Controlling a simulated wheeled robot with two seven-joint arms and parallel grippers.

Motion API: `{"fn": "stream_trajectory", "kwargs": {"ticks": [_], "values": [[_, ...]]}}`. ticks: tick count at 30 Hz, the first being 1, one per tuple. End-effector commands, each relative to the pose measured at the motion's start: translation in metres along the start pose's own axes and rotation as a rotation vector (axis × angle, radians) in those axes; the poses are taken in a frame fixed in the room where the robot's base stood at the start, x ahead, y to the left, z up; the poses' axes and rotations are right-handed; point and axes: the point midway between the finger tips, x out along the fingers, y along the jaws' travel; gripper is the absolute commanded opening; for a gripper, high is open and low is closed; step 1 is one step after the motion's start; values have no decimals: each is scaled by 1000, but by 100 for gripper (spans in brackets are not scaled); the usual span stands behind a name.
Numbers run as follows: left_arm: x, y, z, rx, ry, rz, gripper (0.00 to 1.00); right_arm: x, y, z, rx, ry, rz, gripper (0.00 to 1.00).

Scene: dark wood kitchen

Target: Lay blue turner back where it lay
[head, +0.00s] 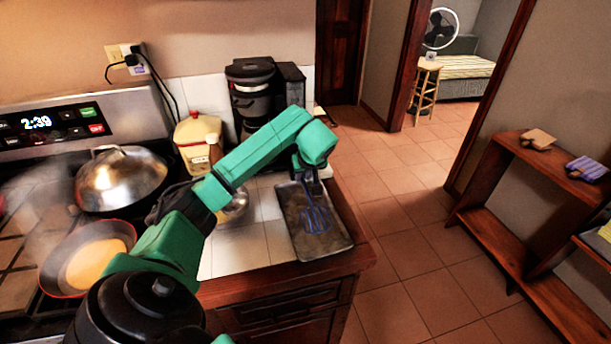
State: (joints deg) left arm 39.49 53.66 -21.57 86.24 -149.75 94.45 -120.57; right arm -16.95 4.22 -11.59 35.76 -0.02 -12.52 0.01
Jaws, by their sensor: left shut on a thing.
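The blue turner (317,217) is a slotted blue tool that hangs head down from my left gripper (308,179). My left gripper is shut on its upper end, and the handle is mostly hidden by the gripper. The turner's head is over the dark grey metal tray (303,247) at the right end of the tiled counter (240,250). I cannot tell whether the head touches the tray's floor. My right gripper is not in view.
A coffee maker (262,92) and a yellow-lidded container (197,135) stand behind my arm. A metal bowl (233,206) is partly hidden by the arm. A domed lid (122,178) and a frying pan (75,262) are on the stove. The counter's right edge is close to the tray.

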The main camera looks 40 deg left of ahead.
Motion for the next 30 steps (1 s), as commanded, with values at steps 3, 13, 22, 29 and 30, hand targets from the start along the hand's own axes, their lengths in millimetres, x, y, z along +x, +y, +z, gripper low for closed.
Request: {"fn": "stream_trajectory", "kwargs": {"ticks": [3, 13, 22, 29, 30], "values": [[11, 1, 8, 3, -2, 2, 0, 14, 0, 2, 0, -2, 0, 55], [52, 2, 35, 3, -1, 5, 0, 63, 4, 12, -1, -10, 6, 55], [64, 1, 41, 4, 0, 3, 0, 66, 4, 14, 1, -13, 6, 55], [63, 2, 41, 5, 0, 3, 52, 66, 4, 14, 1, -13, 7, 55], [63, 2, 41, 5, 0, 3, 60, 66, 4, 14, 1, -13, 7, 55]]}}
